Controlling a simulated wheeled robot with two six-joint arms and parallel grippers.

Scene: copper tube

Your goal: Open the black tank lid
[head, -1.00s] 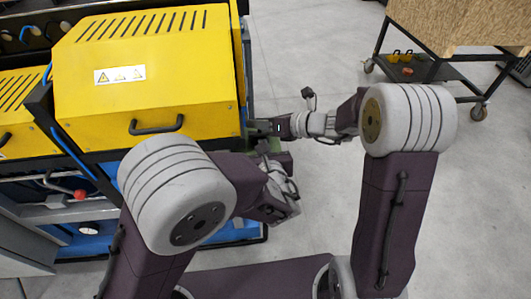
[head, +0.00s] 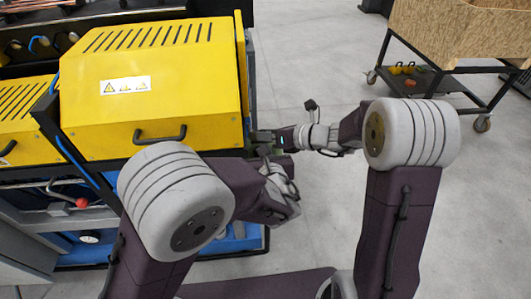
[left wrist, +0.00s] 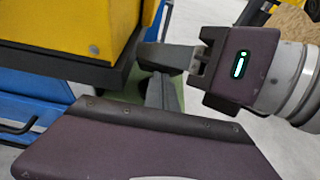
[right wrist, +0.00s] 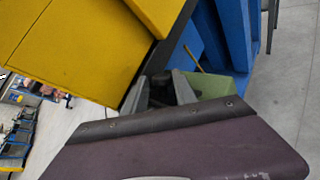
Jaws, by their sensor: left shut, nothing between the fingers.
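A dark round piece (right wrist: 160,92), which may be the black tank lid, shows between my right fingers in the right wrist view. A green surface (right wrist: 215,84), perhaps the tank, lies beside it under the yellow machine's corner. My right gripper (head: 262,137) reaches in from the right there. Its fingers (right wrist: 161,88) are apart, one on each side of the dark piece; whether they press on it is unclear. My left gripper (left wrist: 160,92) is shut and empty, just below the right one, over the green surface. In the head view the grippers hide the lid.
The yellow machine cover (head: 155,95) with a black handle (head: 160,138) stands left of the grippers. A blue cabinet (head: 232,242) is below it. A cart with a wooden box (head: 460,35) stands at the back right. Grey floor between is clear.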

